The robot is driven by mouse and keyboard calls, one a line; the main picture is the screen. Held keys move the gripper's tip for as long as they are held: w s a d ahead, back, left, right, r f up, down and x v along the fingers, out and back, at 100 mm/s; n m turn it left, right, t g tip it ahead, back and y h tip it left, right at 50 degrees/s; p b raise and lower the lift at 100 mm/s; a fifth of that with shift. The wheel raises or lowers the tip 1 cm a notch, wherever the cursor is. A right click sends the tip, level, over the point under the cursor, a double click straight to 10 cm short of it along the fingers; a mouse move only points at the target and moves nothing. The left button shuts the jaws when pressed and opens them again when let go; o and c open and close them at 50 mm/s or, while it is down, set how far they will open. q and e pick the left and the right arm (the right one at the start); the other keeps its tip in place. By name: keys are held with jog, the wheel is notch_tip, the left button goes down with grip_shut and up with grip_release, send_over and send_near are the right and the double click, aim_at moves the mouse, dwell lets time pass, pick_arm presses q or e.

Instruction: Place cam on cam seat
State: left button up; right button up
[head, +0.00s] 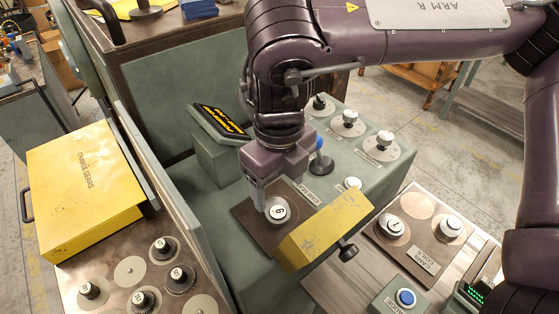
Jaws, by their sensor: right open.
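My right gripper (268,192) points down over the brown square seat plate (246,222) on the green machine. It is open; one finger shows at the left of a numbered round cam (277,211), and the other finger is hard to make out. The cam sits upright on the plate, its light top facing up, right below the gripper. Whether a finger touches it I cannot tell. Two more cams, a left one (391,225) and a right one (448,228), stand on the cam tray (425,258), beside an empty round spot. My left gripper is not in view.
A yellow bar (322,232) with a black knob lies close to the right of the seat. Several knobbed pieces (347,122) stand behind it. A lit display (220,121) is at the left. A yellow gear box (82,185), several gears and a blue button (405,297) are nearby.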

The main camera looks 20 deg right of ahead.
jog(key=shift+r, duration=2.8)
